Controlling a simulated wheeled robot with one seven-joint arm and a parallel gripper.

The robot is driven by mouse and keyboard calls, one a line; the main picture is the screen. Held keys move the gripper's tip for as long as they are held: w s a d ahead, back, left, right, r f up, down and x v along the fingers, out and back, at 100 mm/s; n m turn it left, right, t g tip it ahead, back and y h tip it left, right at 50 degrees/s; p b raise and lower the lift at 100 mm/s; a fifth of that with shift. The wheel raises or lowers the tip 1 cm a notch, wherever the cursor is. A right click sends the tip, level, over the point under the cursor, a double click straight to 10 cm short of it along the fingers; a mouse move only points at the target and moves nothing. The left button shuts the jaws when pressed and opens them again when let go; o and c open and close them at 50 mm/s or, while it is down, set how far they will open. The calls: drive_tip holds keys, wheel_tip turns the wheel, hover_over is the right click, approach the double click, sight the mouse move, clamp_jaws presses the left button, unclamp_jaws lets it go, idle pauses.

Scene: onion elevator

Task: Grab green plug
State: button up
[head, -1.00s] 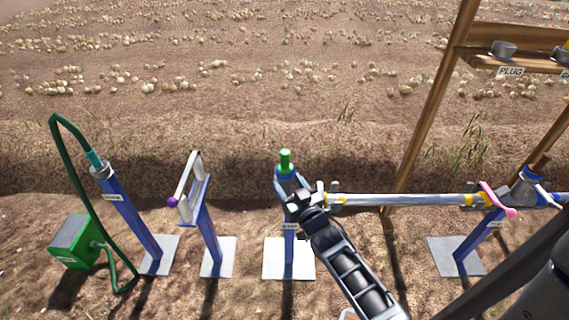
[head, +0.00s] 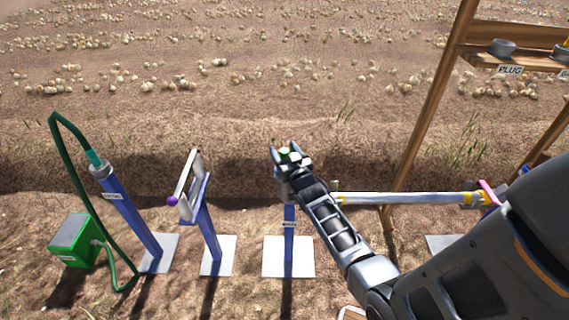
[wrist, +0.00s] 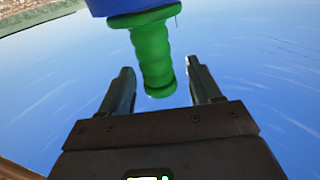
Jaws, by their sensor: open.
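The green plug (head: 285,153) stands on top of the middle blue post (head: 289,245), mostly hidden behind my gripper (head: 291,158) in the head view. In the wrist view the ridged green plug (wrist: 152,58) juts from a wide green collar under the blue post top (wrist: 110,5). My gripper (wrist: 160,72) is open, with one finger on each side of the plug's free end. A gap shows between the plug and each finger, so they look apart.
A silver pipe (head: 410,198) runs right from near the middle post. Two other posts (head: 127,212) (head: 204,222) and a green box (head: 76,241) with a hose stand at left. A wooden frame with a PLUG-labelled shelf (head: 510,69) is at right.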

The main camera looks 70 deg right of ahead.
clamp_jaws()
idle(0.6)
